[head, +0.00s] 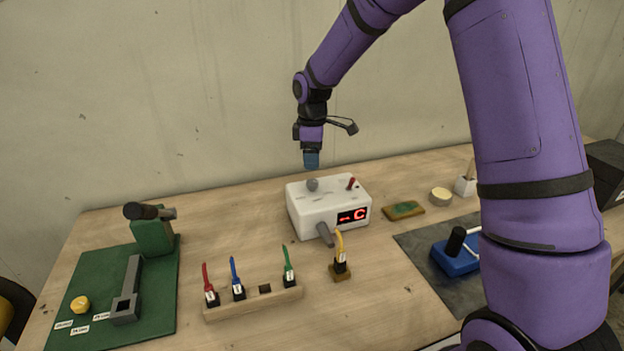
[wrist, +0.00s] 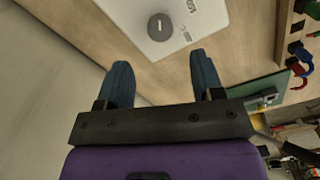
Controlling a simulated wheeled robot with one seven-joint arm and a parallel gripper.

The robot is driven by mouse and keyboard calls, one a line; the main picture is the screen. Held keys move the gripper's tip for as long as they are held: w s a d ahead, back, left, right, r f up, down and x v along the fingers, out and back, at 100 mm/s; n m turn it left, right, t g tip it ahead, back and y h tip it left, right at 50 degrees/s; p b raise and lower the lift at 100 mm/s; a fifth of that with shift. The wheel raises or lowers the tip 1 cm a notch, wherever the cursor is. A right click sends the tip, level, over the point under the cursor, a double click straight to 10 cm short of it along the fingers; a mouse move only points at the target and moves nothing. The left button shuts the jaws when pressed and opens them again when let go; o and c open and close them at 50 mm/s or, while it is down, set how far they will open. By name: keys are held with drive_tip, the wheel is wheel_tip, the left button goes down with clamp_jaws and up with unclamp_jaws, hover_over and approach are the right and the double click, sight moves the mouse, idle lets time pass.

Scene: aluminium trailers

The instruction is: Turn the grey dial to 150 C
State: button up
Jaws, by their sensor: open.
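The grey dial (head: 312,184) sits on top of a white box (head: 305,208) with a red display (head: 352,216) on its front; the display reads a dash and "C". In the wrist view the dial (wrist: 160,26) is round with a pale line across it, on the white box's top (wrist: 205,18). My gripper (head: 311,160) is above and behind the box, pointing down. In the wrist view its two blue fingers (wrist: 162,75) are open and apart, with nothing between them. The dial lies beyond the fingertips, not touched.
A red switch (head: 351,183) stands beside the dial, and a grey handle (head: 325,233) sticks out in front. A wooden rack (head: 255,302) holds coloured plugs. A yellow plug (head: 340,262) stands close to the box. A green mat (head: 100,300) lies left, a blue block (head: 455,260) right.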

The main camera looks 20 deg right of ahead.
sight(312, 181)
wheel_tip(312, 181, down, 7)
drive_tip(key=shift+f, duration=0.2)
idle(0.3)
drive_tip(key=c, duration=0.9)
